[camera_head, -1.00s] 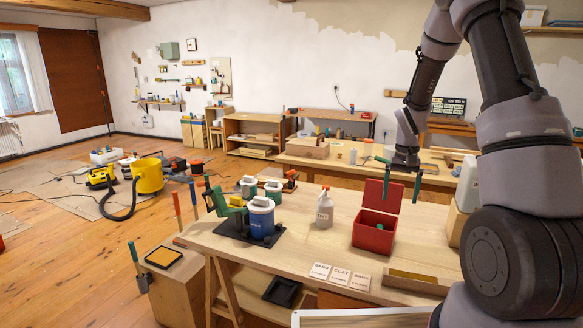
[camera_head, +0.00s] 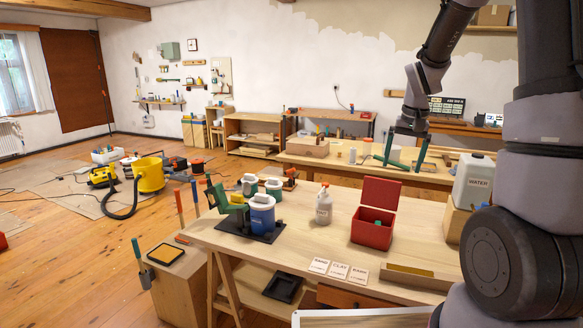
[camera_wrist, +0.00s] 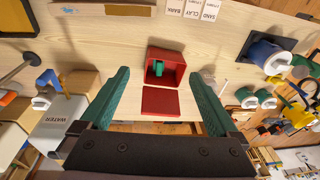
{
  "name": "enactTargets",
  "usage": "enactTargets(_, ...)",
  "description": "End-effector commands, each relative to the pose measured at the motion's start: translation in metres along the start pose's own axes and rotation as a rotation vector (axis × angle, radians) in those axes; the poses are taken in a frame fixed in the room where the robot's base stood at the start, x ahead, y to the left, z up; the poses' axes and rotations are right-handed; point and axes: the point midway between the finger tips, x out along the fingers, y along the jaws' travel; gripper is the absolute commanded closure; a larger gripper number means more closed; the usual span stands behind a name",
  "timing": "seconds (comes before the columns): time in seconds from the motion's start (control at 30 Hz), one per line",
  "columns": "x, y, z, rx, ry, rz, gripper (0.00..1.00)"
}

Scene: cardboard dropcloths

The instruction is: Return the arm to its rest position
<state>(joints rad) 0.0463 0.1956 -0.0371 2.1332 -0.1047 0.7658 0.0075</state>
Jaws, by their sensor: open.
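My gripper (camera_head: 404,150) hangs open and empty above the back right of the workbench (camera_head: 335,238), its two green fingers spread wide. In the wrist view its fingers (camera_wrist: 157,98) stand on both sides of the red box (camera_wrist: 177,63), apart from it. The red box (camera_head: 372,231) stands on the bench with its lid raised, and a small green thing (camera_wrist: 158,69) lies inside. My arm rises along the right side of the head view and bends down to the gripper.
A white water container (camera_head: 474,180) stands on a wooden block at the right, near my arm. A spray bottle (camera_head: 323,206), a blue bucket (camera_head: 262,214) and three cards (camera_head: 339,270) are on the bench. A second table (camera_head: 440,178) stands behind. The air around the gripper looks clear.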

Motion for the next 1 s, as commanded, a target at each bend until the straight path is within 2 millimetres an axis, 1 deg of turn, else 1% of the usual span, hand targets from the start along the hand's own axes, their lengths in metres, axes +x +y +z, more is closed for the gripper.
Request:
enactTargets(0.03, -0.021, -0.003, 0.007, 0.001, 0.028, -0.016, 0.04)
enactTargets(0.17, -0.072, -0.007, 0.033, 0.007, 0.095, -0.063, 0.04)
enactTargets(0.2, -0.086, -0.008, 0.043, 0.008, 0.115, -0.078, 0.04)
enactTargets(0.27, -0.107, -0.009, 0.059, 0.009, 0.146, -0.102, 0.04)
enactTargets(0.3, -0.119, -0.01, 0.069, 0.01, 0.165, -0.117, 0.04)
enactTargets(0.37, -0.137, -0.01, 0.086, 0.01, 0.196, -0.141, 0.04)
enactTargets(0.4, -0.148, -0.009, 0.098, 0.01, 0.216, -0.157, 0.04)
enactTargets(0.5, -0.171, -0.008, 0.128, 0.009, 0.265, -0.196, 0.04)
enactTargets(0.6, -0.188, -0.006, 0.155, 0.008, 0.308, -0.232, 0.04)
enactTargets(0.73, -0.2, -0.003, 0.182, 0.005, 0.35, -0.268, 0.04)
enactTargets(0.83, -0.205, -0.001, 0.194, 0.004, 0.367, -0.285, 0.04)
enactTargets(1.0, -0.206, 0.0, 0.201, 0.003, 0.375, -0.293, 0.04)
